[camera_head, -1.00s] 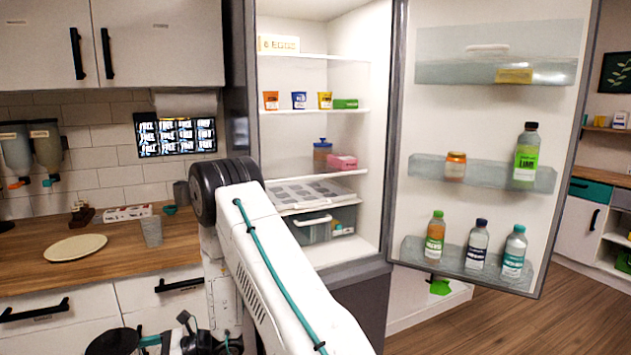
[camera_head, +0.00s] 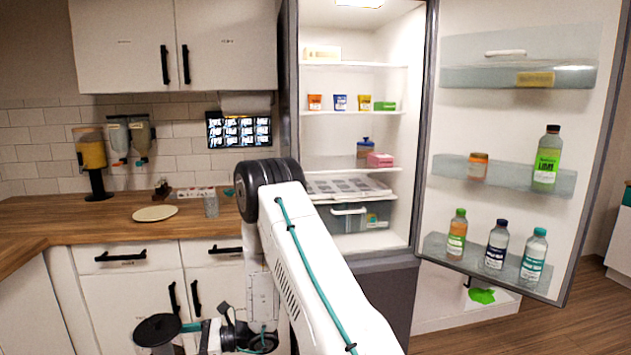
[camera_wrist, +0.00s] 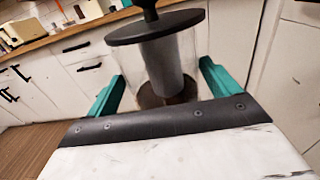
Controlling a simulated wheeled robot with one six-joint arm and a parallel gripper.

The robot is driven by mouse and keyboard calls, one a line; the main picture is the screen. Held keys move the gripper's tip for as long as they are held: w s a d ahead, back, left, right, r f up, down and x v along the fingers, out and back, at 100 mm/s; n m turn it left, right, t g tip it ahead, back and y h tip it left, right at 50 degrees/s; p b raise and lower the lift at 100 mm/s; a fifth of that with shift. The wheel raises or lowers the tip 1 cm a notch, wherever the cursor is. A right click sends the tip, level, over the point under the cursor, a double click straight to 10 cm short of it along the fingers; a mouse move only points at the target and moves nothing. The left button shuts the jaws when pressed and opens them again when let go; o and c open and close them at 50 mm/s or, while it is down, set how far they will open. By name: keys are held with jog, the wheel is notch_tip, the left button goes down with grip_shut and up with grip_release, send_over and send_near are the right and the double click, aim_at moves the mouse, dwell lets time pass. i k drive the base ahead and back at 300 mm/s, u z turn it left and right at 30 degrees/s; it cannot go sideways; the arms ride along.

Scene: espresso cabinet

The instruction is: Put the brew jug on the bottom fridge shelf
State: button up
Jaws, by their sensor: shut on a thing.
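The brew jug is a clear jug with a black lid and knob; in the wrist view its lid (camera_wrist: 155,27) is at the top centre. My gripper (camera_wrist: 162,78) has its teal fingers on both sides of the jug, shut on it. In the head view the jug's dark lid (camera_head: 157,330) shows at the bottom left, beside my gripper (camera_head: 192,327), in front of the lower cabinets. The fridge is open. Its lowest visible shelf (camera_head: 345,187) carries a flat patterned grey-white item, and a clear bin (camera_head: 348,218) stands below it on the fridge floor.
The open fridge door (camera_head: 515,120) on the right holds several bottles in its racks. Upper shelves hold small tubs, a blue-lidded jar (camera_head: 366,147) and a pink box (camera_head: 380,160). The wooden counter (camera_head: 100,217) holds a plate, a cup and dispensers. A green patch (camera_head: 481,296) lies below the door.

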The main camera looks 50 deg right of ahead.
aim_at(353, 163)
jog(key=u, duration=0.8)
jog(key=i, duration=0.95)
jog(key=z, duration=2.3)
